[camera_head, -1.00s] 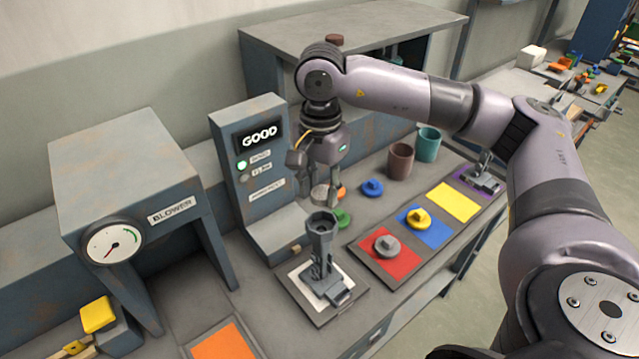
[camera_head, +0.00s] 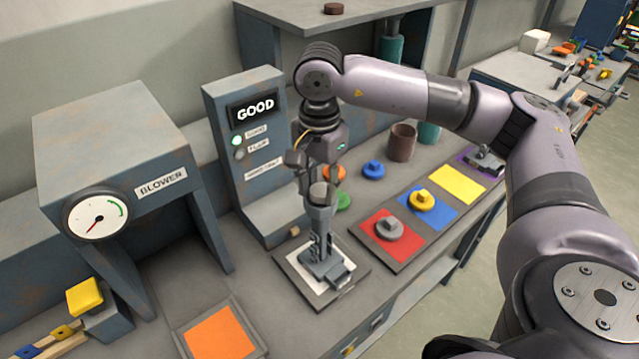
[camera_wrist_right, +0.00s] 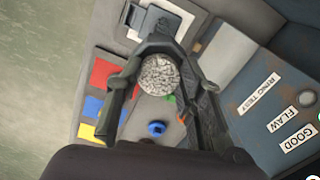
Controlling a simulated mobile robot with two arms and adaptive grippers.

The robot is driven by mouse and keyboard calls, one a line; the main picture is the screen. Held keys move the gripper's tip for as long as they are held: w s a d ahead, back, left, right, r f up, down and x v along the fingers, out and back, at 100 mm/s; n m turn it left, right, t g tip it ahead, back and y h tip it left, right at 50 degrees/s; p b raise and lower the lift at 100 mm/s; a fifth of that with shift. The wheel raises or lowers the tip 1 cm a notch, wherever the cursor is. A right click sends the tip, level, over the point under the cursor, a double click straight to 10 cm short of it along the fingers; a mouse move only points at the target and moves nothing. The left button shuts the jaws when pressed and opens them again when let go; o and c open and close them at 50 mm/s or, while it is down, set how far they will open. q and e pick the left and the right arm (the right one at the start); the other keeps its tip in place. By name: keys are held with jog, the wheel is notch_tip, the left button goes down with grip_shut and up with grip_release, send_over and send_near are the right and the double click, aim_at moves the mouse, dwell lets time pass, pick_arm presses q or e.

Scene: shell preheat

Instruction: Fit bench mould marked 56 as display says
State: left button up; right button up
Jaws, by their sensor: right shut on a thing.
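My right gripper (camera_head: 321,186) is shut on a round grey piece (camera_head: 318,196). In the right wrist view its speckled round top (camera_wrist_right: 158,73) shows between the two fingers. I cannot read any mark on it. The piece is at the cup-like top of a grey stand (camera_head: 322,238); I cannot tell whether it is seated in it. The stand is upright on a white square in a grey plate (camera_head: 350,287). My left gripper is not in view.
Right of the stand are a red square with a grey knobbed piece (camera_head: 389,229), a blue one with a yellow piece (camera_head: 422,201), and a bare yellow square (camera_head: 457,184). A brown cup (camera_head: 402,142) stands behind. The blower (camera_head: 110,140) is left; an orange square (camera_head: 219,335) lies in front.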

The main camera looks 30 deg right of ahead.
aim_at(320, 191)
dwell(0.7)
jog(key=o, duration=0.9)
jog(key=shift+r, duration=0.1)
notch_tip(320, 191, up, 12)
jog(key=shift+f, duration=0.1)
dwell(0.8)
